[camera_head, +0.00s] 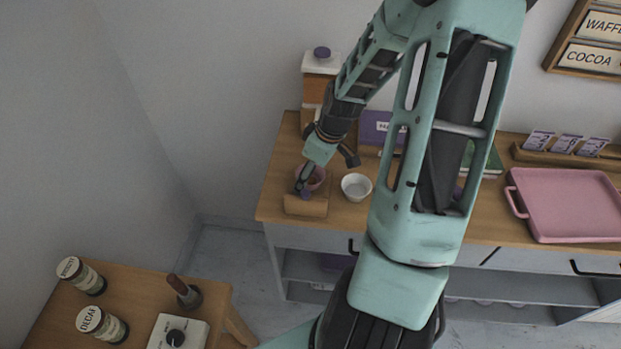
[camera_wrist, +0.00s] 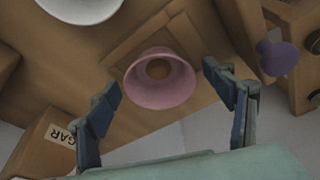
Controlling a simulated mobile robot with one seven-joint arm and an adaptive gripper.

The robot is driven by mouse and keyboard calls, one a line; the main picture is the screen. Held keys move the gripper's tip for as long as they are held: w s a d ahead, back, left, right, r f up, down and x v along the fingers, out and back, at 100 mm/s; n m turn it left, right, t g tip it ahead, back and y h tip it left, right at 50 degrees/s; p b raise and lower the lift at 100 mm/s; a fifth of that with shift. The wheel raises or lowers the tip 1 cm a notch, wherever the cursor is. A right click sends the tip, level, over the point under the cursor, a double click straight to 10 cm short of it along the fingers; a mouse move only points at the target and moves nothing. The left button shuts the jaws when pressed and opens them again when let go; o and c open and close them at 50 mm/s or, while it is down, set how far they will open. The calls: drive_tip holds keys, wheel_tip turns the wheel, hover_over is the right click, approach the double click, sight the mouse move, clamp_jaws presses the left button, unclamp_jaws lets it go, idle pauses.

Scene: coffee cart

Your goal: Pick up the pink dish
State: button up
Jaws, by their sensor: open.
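The pink dish (camera_head: 319,174) is on the wooden counter at its left end, partly covered by my gripper in the head view. In the wrist view the pink dish (camera_wrist: 160,92) is a flared round bowl with a brown round middle. My gripper (camera_wrist: 162,82) is open, with one dark blue fingertip to the left of the dish and the other to its right. Gaps show between the dish and both fingertips, and nothing is held. In the head view my gripper (camera_head: 304,182) points down at the dish; how far above it the fingertips are is hard to tell.
A white bowl (camera_head: 356,188) stands just right of the dish. A wooden box (camera_head: 306,207), lettered in the wrist view (camera_wrist: 42,142), is at the counter's front edge. A dispenser (camera_head: 319,88) stands behind, and a pink tray (camera_head: 570,205) lies at the right.

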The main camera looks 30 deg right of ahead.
drive_tip(key=c, duration=1.4)
drive_tip(key=shift+r, duration=0.15)
